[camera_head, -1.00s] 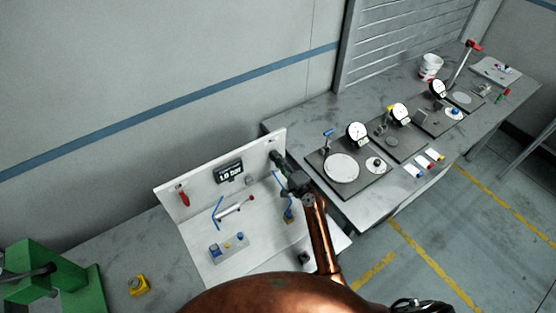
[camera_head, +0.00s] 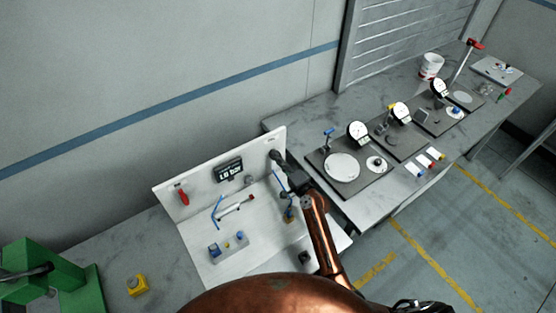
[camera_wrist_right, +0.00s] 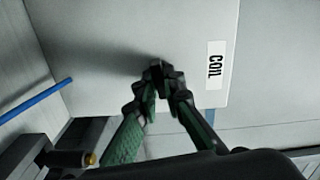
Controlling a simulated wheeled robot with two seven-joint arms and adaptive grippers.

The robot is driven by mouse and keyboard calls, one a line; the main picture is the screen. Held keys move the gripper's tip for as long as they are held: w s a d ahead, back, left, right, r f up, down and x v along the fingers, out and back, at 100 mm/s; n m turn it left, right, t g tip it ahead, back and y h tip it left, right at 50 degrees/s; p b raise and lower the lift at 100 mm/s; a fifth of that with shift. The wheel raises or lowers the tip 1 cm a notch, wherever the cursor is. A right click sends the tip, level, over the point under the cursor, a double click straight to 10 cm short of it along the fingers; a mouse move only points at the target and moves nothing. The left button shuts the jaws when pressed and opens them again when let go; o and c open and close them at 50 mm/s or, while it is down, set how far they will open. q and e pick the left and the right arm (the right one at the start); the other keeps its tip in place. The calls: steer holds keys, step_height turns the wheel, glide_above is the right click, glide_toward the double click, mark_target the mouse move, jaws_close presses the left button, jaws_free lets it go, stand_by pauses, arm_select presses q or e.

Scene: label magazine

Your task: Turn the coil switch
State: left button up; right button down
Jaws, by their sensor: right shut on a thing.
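The white panel rig (camera_head: 208,192) stands on the bench with an upright back board. My right gripper (camera_head: 277,157) reaches the right end of that board. In the right wrist view, the green-lined fingers of my right gripper (camera_wrist_right: 160,82) converge on the small dark coil switch (camera_wrist_right: 157,65) on the white board. The fingers hide most of the switch, so its angle cannot be read. The label COIL (camera_wrist_right: 215,66) is on the board to the right of the fingertips. My left gripper does not show.
The board carries a display (camera_head: 229,171) and a red-handled part (camera_head: 183,195). Blue tubes and a small cylinder (camera_head: 236,207) lie in front of it. Dial gauge stations (camera_head: 341,168) stand on the bench at right. A green machine (camera_head: 65,278) is at lower left.

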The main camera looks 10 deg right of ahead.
steer(key=shift+n+b, duration=0.65)
steer(key=shift+n, duration=2.65)
steer(key=c, duration=2)
jaws_free()
steer(key=shift+c, duration=0.2)
steer(key=v, duration=1.2)
